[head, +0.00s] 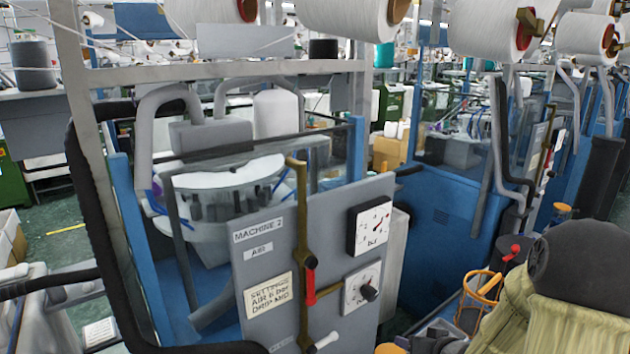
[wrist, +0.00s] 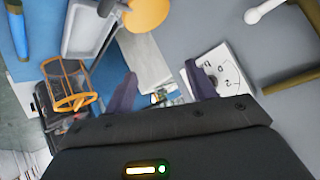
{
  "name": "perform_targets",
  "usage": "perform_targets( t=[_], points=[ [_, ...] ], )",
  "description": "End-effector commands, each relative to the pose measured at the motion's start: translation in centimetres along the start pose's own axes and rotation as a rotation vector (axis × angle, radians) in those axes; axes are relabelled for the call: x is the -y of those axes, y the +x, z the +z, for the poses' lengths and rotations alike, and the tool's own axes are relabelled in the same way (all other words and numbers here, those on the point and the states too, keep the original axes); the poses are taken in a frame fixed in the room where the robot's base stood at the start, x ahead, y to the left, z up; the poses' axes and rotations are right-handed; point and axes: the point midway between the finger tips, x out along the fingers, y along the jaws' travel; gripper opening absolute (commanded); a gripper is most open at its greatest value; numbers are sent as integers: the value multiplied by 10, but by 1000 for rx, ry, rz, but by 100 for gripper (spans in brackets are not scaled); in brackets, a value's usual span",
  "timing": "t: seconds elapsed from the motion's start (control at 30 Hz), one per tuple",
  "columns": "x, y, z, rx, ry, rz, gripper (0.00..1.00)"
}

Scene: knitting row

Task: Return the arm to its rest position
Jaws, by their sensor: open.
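My gripper (wrist: 163,88) shows in the wrist view with its two dark fingers spread apart and nothing held between them. Its right finger overlaps a white dial plate (wrist: 226,72) on a grey panel. I cannot make out my gripper in the head view. In the head view, the Machine 2 panel (head: 335,225) stands upright in the middle. It carries a gauge (head: 374,224), a dial with a dark knob (head: 362,288), and a brass pipe with a red-handled valve (head: 310,278).
An orange-rimmed wire basket (head: 482,296) is at the lower right; a similar one shows in the wrist view (wrist: 68,88). White yarn cones (head: 485,28) hang overhead. Machine frames crowd the left side.

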Motion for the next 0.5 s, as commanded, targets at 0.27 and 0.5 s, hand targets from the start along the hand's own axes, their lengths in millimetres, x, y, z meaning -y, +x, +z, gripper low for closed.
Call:
perform_targets(
  t=[0.27, 0.5],
  points=[
    [28, -48, 28, 255, -122, 253, 56],
    [73, -106, 73, 500, -129, 294, 56]
  ],
)
